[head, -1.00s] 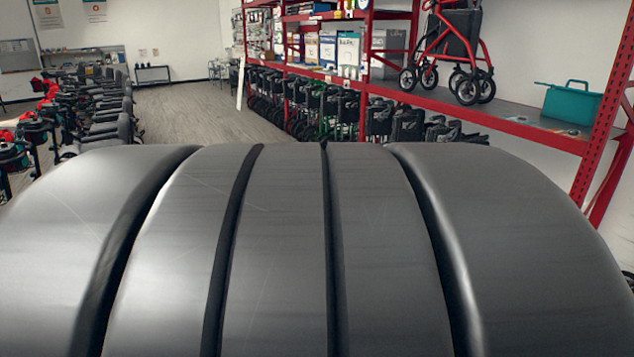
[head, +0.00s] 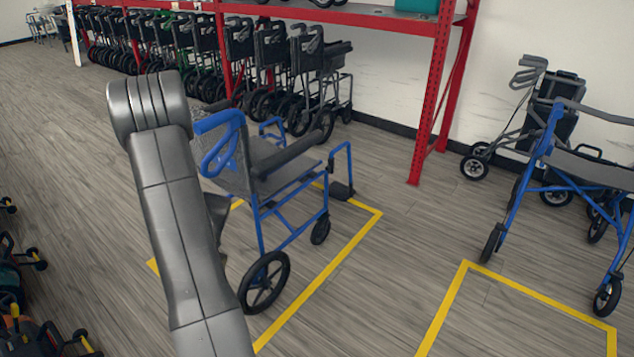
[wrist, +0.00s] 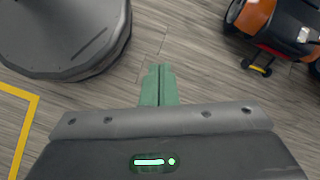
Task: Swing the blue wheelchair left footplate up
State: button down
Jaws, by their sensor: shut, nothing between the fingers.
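The blue wheelchair (head: 278,213) stands upright in the middle of the head view, inside a yellow floor outline. Its backrest is toward the left and its front toward the right. A dark footplate (head: 341,190) shows low at its front, below a blue hanger, and looks roughly level; I cannot tell whether it is the left one. My arm hides part of the chair's rear. My gripper (wrist: 158,85) shows in the wrist view with its green fingers together, empty, above bare floor and away from the wheelchair. It is not visible in the head view.
A blue walker (head: 560,175) stands at the right by a second yellow outline (head: 470,275). A red rack (head: 437,95) with folded wheelchairs is behind. Scooters (head: 30,290) line the lower left; an orange one (wrist: 280,25) is at the wrist view's upper right. Floor right of the wheelchair is clear.

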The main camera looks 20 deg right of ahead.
jog(key=w+a+f+m+y+b, duration=0.2)
jog(key=w+a+f+b, duration=0.1)
jog(key=f, duration=1.4)
jog(key=w+a+f+m+y+b, duration=0.2)
jog(key=a+f+b, duration=0.3)
jog(key=f, duration=1.1)
jog(key=w+a+f+m+t+y+b, duration=0.1)
jog(key=w+a+f+m+y+b, duration=0.2)
jog(key=f+b, duration=0.6)
notch_tip(320, 180, down, 9)
jog(key=shift+w+a+r+m+y, duration=0.2)
jog(key=shift+w+a+m+y, duration=0.2)
jog(key=shift+a, duration=0.35)
jog(key=shift+s, duration=0.15)
